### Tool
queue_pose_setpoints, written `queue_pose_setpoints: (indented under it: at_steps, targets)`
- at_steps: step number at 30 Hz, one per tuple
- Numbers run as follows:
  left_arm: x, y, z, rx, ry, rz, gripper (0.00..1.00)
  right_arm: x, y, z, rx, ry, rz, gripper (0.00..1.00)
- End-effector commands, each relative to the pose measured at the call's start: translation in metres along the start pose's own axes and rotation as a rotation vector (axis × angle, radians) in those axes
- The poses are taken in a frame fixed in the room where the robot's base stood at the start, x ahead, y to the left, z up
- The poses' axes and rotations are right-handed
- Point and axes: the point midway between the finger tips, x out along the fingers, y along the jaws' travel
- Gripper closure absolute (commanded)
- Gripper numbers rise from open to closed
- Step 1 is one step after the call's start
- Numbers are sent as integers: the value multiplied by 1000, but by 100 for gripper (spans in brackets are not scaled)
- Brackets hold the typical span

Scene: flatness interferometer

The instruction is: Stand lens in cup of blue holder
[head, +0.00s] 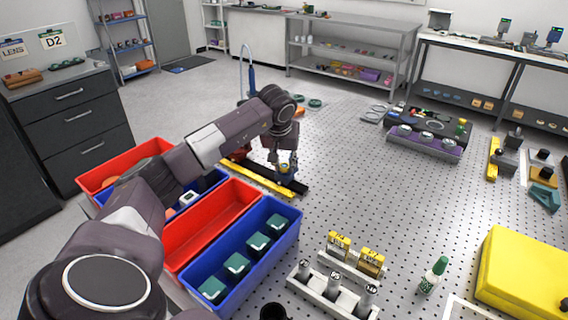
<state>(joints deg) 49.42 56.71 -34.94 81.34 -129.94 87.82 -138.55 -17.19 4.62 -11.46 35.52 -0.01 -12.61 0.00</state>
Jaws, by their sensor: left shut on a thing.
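My left gripper (284,164) points down over the dark rail (296,186) in the middle of the table. It is shut on the lens, a small piece with a yellowish rim (284,168) just under the fingers. The blue holder (290,174) stands on the rail directly below the fingertips. Fingers, lens and holder overlap and are small here, so I cannot tell whether the lens touches the cup.
A yellow bar (258,178) lies beside the rail. Red (205,228) and blue (285,243) bins stand in front, the blue one with green-topped pieces. A white rack (331,299), a green-capped bottle (433,275) and a yellow case (525,275) are at right. The perforated table centre is clear.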

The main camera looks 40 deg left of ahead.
Motion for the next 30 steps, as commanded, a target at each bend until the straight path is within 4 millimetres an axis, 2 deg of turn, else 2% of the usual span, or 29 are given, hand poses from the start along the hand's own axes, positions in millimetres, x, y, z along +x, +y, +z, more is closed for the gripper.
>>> queue_pose_setpoints:
  at_steps: [30]
  targets:
    - [18, 0, 12, 2, -15, -4, 98, 8, -1, 0, 0, 0, -1, 60]
